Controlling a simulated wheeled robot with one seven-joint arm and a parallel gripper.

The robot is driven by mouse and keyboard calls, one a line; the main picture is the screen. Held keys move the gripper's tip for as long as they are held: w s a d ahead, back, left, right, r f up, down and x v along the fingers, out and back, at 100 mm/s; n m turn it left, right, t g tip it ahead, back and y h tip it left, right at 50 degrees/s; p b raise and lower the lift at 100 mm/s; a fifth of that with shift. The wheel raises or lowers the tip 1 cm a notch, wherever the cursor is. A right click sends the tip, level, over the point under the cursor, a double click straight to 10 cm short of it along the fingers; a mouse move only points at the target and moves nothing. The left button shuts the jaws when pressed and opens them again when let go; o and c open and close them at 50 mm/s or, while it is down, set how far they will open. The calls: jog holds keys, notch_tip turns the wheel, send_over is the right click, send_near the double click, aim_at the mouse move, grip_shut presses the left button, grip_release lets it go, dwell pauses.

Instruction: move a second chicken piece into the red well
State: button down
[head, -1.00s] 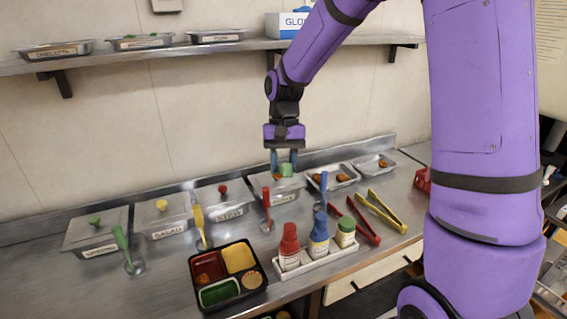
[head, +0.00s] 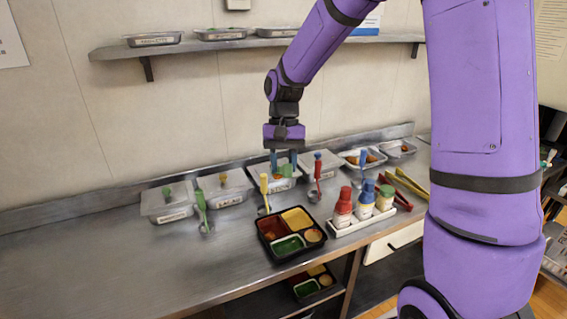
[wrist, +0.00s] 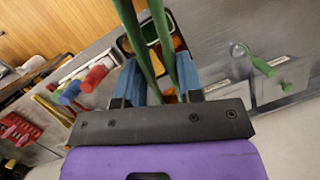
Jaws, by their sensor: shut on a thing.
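My gripper (head: 283,162) hangs over the row of steel containers behind the bento tray (head: 265,241). Its blue fingers also show in the wrist view (wrist: 161,80), shut on green tongs (wrist: 167,45). The tongs show as a green patch (head: 287,170) in the head view. A small orange-brown patch (wrist: 170,95) lies between the fingers; I cannot tell whether it is chicken in the tongs. The tray's red well (head: 271,229) is at its back left, with a brownish patch inside. Brown pieces lie in an open steel pan (head: 362,158) to the right.
Sauce bottles (head: 343,207) stand in a white rack right of the tray. Yellow and red tongs (head: 405,190) lie beyond. Upright coloured utensils (head: 202,210) stand before the lidded containers. The counter's left front is clear. Another tray (head: 306,289) sits below the counter.

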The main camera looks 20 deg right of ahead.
jog(key=shift+a, duration=0.1)
dwell(0.7)
notch_tip(320, 180, down, 18)
dwell(0.9)
jog(key=shift+f, duration=1.5)
dwell(0.6)
jog(key=c, duration=1.1)
grip_release()
jog(key=shift+c, duration=0.2)
jog(key=shift+r, duration=0.1)
